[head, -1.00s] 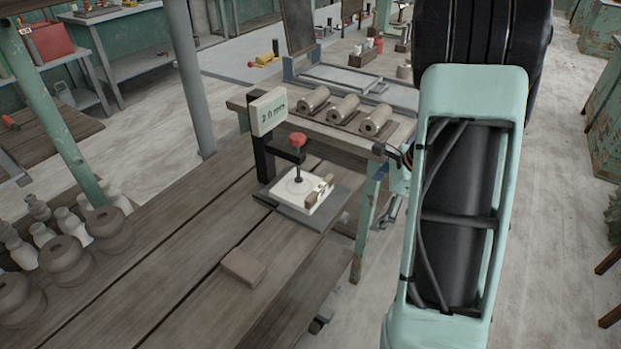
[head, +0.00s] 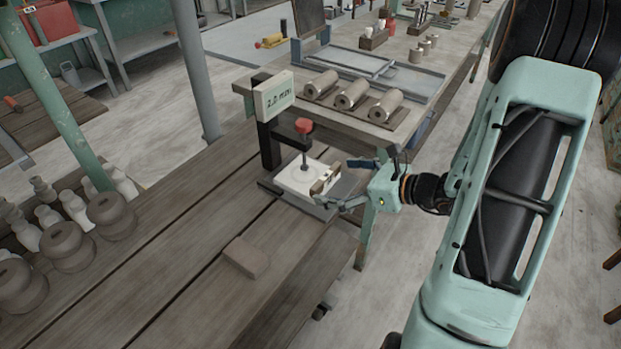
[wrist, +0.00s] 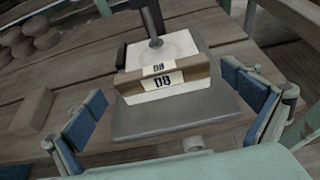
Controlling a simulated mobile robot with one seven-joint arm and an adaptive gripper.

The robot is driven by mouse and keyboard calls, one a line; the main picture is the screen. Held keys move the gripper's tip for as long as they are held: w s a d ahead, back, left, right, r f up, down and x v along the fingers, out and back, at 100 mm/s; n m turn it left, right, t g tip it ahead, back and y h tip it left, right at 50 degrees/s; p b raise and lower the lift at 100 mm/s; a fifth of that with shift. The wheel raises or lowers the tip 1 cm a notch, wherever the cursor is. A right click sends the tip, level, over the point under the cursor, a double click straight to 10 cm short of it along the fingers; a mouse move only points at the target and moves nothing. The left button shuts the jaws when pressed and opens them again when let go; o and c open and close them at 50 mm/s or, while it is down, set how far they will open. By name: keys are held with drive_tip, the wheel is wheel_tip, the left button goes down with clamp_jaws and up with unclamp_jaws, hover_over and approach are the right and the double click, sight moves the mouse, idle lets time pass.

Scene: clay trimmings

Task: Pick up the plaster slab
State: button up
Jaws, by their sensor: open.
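The plaster slab (head: 297,177) is a pale, flat square lying on the grey base plate (head: 327,207) of a gauge stand, under a plunger with a red knob (head: 303,125). It also shows in the wrist view (wrist: 184,46). My gripper (head: 341,182) is open and empty at the right side of the stand. In the wrist view its blue-padded fingers (wrist: 176,104) are spread to the left and right of the base plate, with the slab and block ahead between them.
The stand's dark post (head: 269,145) carries a "2.0 mm" sign (head: 274,97). A loose brown block (head: 246,257) lies on the wooden table (head: 200,285). Round clay pieces and pale vases (head: 60,205) stand at left. Several rollers (head: 353,95) lie on the bench behind.

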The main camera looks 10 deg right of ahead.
sight(307, 174)
drive_tip(key=shift+f+x, duration=0.15)
drive_tip(key=shift+x, duration=1.25)
drive_tip(key=shift+f+x, duration=0.1)
drive_tip(key=shift+x, duration=1.3)
drive_tip(key=shift+d+r, duration=0.1)
drive_tip(key=shift+d, duration=0.1)
drive_tip(key=c, duration=1.5)
